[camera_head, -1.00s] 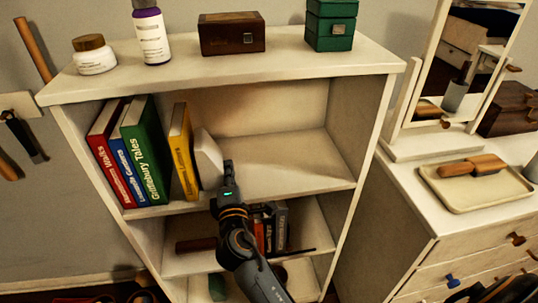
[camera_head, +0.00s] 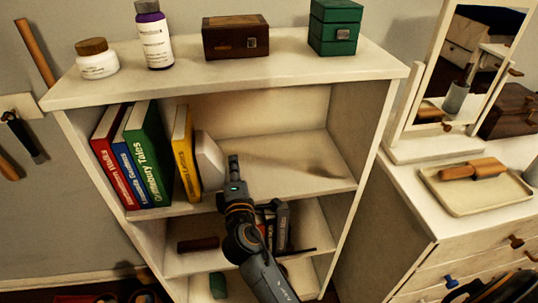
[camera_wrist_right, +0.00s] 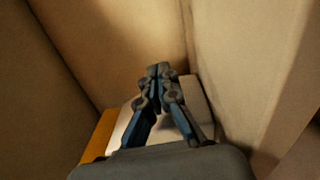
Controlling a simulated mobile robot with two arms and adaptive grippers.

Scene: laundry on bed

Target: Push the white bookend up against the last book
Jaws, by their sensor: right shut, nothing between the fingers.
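The white bookend (camera_head: 208,161) stands on the upper shelf, just right of the yellow book (camera_head: 184,152), the last book in the row. I cannot tell whether they touch. My right gripper (camera_head: 234,160) is shut and empty, just right of the bookend at the shelf's front; contact is unclear. In the right wrist view my gripper (camera_wrist_right: 158,72) covers part of the bookend (camera_wrist_right: 194,100), with the yellow book (camera_wrist_right: 97,138) at lower left. My left gripper is out of view.
A green book (camera_head: 148,155), a blue book (camera_head: 125,165) and a red book (camera_head: 108,150) stand left of the yellow one, with a gap between green and yellow. The shelf (camera_head: 290,172) is bare to the right. Dark items (camera_head: 277,225) stand on the shelf below.

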